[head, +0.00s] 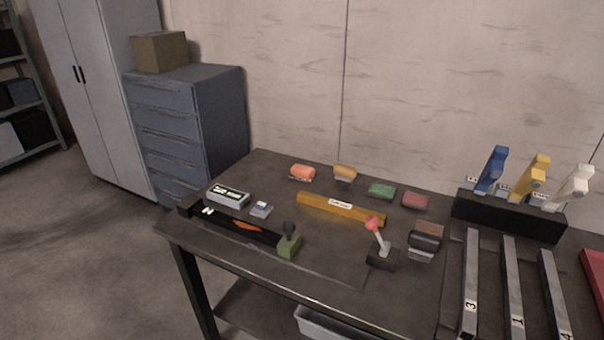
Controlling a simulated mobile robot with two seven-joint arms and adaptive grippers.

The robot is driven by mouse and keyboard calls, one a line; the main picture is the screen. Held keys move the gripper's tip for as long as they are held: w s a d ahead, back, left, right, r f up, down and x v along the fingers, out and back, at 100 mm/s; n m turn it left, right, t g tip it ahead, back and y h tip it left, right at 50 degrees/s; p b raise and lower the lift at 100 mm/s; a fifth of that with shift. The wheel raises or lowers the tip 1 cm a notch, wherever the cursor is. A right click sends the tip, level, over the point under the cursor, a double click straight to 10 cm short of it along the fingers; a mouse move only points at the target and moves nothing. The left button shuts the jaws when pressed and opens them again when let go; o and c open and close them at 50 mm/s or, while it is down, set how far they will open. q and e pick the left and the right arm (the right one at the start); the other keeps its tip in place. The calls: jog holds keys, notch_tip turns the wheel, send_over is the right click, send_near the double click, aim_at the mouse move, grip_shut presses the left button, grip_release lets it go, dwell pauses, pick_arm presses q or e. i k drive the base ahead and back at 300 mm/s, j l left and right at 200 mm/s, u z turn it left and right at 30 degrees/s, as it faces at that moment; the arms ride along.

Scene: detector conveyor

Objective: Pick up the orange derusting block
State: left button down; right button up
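An orange block (303,171) with a rounded top and a pale lower edge lies near the back left of the dark table (340,268). Beside it on the right is a tan-orange block (345,172). A green block (381,190) and a red block (415,201) continue the row to the right. Nothing touches the orange block. Neither of my grippers shows in the head view.
A yellow bar (320,203) lies in front of the blocks. A joystick-like lever (378,236), a brown-and-black block (425,240) and a green-based stamp-like tool (289,242) stand nearer. A black rack (510,214) with coloured handles is at right. A drawer cabinet (165,120) stands behind left.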

aim_at(301, 172)
jog(key=i+j+u, duration=0.15)
jog(key=j, duration=0.15)
jog(key=i+j+u, duration=0.15)
jog(key=j, duration=0.15)
jog(key=i+j+u, duration=0.65)
jog(key=j+u, duration=0.2)
jog(key=i+j+u, duration=0.4)
jog(key=i+u, duration=0.4)
jog(key=i+z, duration=0.4)
jog(key=i, duration=0.15)
jog(key=i+j+z, duration=0.1)
jog(key=i+z, duration=0.3)
jog(key=i, duration=0.15)
jog(key=i+j+z, duration=0.3)
jog(key=i+z, duration=0.15)
jog(key=i+l+z, duration=0.15)
jog(key=z, duration=0.25)
jog(key=i+z, duration=0.6)
jog(key=z, duration=0.2)
jog(key=i+j+z, duration=0.15)
jog(key=z, duration=0.25)
jog(key=i+j+z, duration=0.2)
jog(key=i+z, duration=0.2)
